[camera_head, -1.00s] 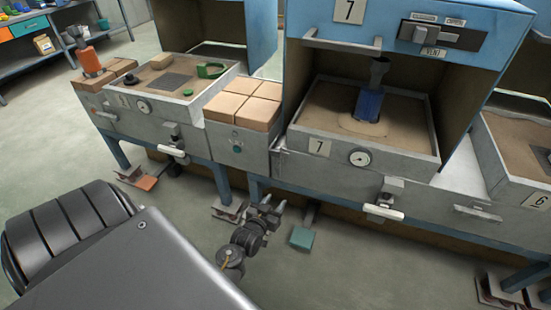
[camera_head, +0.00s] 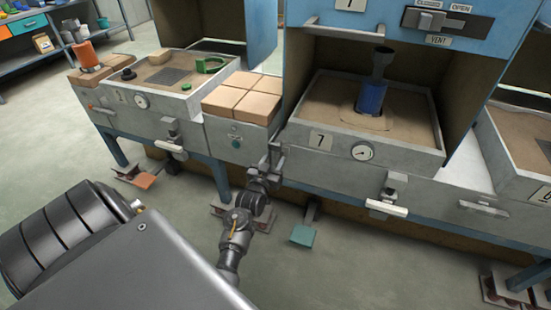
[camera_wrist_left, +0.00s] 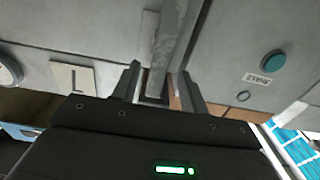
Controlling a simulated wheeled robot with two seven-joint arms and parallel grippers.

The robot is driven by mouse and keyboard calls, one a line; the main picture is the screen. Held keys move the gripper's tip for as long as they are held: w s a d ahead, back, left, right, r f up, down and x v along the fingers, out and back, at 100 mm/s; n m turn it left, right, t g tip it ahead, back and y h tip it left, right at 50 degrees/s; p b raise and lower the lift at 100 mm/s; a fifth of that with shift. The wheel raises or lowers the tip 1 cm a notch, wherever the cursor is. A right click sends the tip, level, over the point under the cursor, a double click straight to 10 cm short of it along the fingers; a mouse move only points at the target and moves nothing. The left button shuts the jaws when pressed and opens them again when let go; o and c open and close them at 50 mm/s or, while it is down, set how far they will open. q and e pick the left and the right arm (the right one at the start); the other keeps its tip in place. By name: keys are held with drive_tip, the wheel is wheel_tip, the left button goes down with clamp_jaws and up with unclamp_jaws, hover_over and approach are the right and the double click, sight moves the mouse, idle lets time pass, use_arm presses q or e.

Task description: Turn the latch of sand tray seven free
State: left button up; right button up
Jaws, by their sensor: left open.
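Sand tray seven (camera_head: 415,158) is a grey metal tray of sand with a "7" plate and a round dial on its front. An upright grey bar, seemingly its latch (camera_head: 276,150), is at the tray's left end, beside the brick-topped box. My left gripper (camera_head: 270,168) is at this bar. In the left wrist view the bar (camera_wrist_left: 177,35) runs down between the two fingers of my open left gripper (camera_wrist_left: 160,92). I cannot tell whether the fingers touch it. The fingertips partly hide the bar's end. My right gripper is not in view.
Pale bricks (camera_head: 242,100) top the box at left. A teal floor pedal (camera_head: 303,235) lies below.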

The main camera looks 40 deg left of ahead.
sight(278, 156)
use_arm(q)
drive_tip(key=shift+x, duration=1.15)
clamp_jaws()
